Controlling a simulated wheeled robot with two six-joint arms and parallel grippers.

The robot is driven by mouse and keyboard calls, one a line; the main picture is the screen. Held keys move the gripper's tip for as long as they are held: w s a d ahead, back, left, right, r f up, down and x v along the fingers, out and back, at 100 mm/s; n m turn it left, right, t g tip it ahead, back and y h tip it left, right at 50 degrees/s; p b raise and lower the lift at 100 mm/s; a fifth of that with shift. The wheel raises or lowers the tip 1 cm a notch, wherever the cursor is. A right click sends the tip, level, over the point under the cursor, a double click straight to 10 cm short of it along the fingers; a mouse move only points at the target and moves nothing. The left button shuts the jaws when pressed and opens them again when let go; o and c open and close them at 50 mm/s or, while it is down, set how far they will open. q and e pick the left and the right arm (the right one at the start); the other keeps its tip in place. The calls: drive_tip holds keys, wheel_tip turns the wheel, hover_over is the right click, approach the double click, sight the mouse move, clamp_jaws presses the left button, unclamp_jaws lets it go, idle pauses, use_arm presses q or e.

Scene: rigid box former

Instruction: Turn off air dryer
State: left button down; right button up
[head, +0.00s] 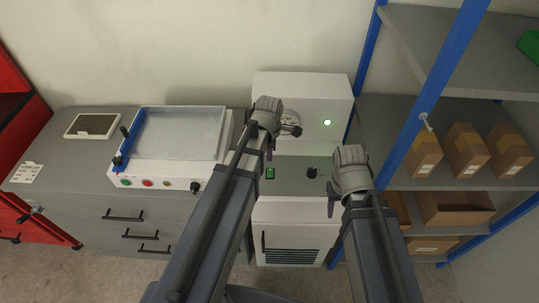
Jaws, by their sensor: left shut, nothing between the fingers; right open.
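A white machine (335,92), which looks like the air dryer, stands in the middle against the wall. My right gripper (331,207) is open and empty, lower, to the right of the black knob.
A bench unit with a metal-topped tray (180,130) and several coloured buttons stands left on a grey drawer cabinet (85,222). A blue-posted shelf (400,165) with cardboard boxes (464,148) stands close on the right. A red cabinet (18,115) is at far left.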

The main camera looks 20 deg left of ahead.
sight(270, 171)
use_arm(q)
drive_tip(key=f+b, duration=0.4)
drive_tip(key=f, duration=0.1)
drive_tip(key=w+f+b, duration=0.1)
drive_tip(key=f+b, duration=0.1)
drive_tip(key=shift+a+f, duration=0.1)
drive_tip(key=shift+f, duration=0.1)
drive_tip(key=shift+f+b, duration=0.15)
drive_tip(key=shift+b, duration=0.2)
drive_tip(key=shift+s, duration=0.2)
drive_tip(key=shift+s+d, duration=0.2)
drive_tip(key=shift+s, duration=0.45)
drive_tip(key=shift+r, duration=0.25)
